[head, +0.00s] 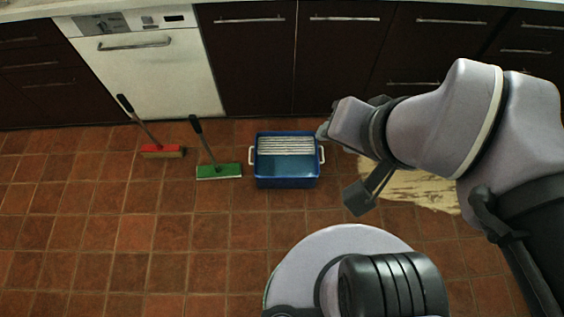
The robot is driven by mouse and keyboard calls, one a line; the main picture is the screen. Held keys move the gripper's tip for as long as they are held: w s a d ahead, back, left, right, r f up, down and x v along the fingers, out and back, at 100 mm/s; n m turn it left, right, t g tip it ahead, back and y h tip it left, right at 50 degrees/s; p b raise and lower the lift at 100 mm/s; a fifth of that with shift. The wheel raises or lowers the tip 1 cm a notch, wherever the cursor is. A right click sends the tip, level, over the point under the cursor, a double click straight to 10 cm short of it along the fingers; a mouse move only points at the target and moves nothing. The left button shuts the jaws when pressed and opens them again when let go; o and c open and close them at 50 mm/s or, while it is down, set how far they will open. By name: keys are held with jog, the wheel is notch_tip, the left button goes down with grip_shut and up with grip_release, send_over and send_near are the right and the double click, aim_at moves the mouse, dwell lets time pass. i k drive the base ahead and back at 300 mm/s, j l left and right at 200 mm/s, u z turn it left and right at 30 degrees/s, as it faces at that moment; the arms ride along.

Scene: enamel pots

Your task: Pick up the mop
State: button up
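A flat green head with a pale lower edge (218,171) and a dark handle (202,139) leaning up and left stands on the tiled floor, left of the blue bucket; it looks like the mop. A red-headed brush with tan bristles (163,151) and a similar dark handle stands further left. My gripper (342,164) is right of the bucket, well apart from both tools. Its fingers look spread, with nothing visible between them. The arm hides part of the gripper.
A blue bucket (287,181) with a pale ribbed wringer and white side handles stands between the green tool and my gripper. A pale yellowish patch (418,189) lies on the floor at right. Dark cabinets (245,60) and a white dishwasher (160,78) line the back. The left foreground floor is clear.

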aim_at(216, 171)
jog(key=i+j+u, duration=0.3)
jog(key=i+j, duration=0.3)
jog(key=j, duration=0.2)
jog(key=i+j+u, duration=0.3)
jog(key=i+j, duration=0.3)
jog(key=i, duration=0.1)
